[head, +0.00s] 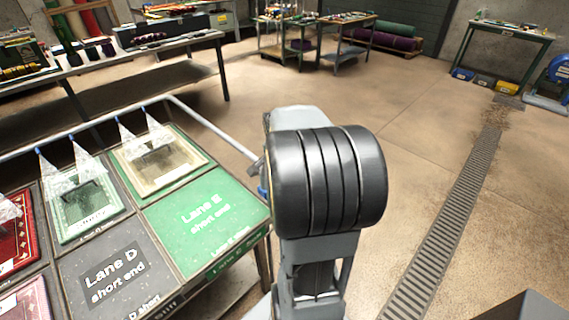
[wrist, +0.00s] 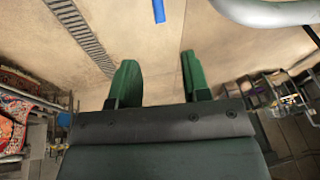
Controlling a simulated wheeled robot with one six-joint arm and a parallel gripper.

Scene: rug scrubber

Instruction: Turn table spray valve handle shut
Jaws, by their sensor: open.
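The spray table (head: 262,215) stands at the left in the head view, with a grey spray pipe (head: 212,125) along its back and right side. Several blue nozzles on the pipe spray water (head: 145,140) onto small rugs. A blue bar (wrist: 159,11), which looks like the valve handle, shows at the top edge of the wrist view, cut off by the frame. My gripper (wrist: 158,62) is open and empty, its green fingers apart, with the blue bar beyond the gap between them. In the head view my arm hides the gripper and most of the valve area; a bit of blue (head: 262,191) shows beside the arm.
A curved grey pipe (wrist: 268,13) crosses the wrist view's top right. A long workbench (head: 150,52) stands behind the spray table. The floor at the right is open, with a drain grate (head: 445,225) running along it. More benches (head: 318,30) stand at the back.

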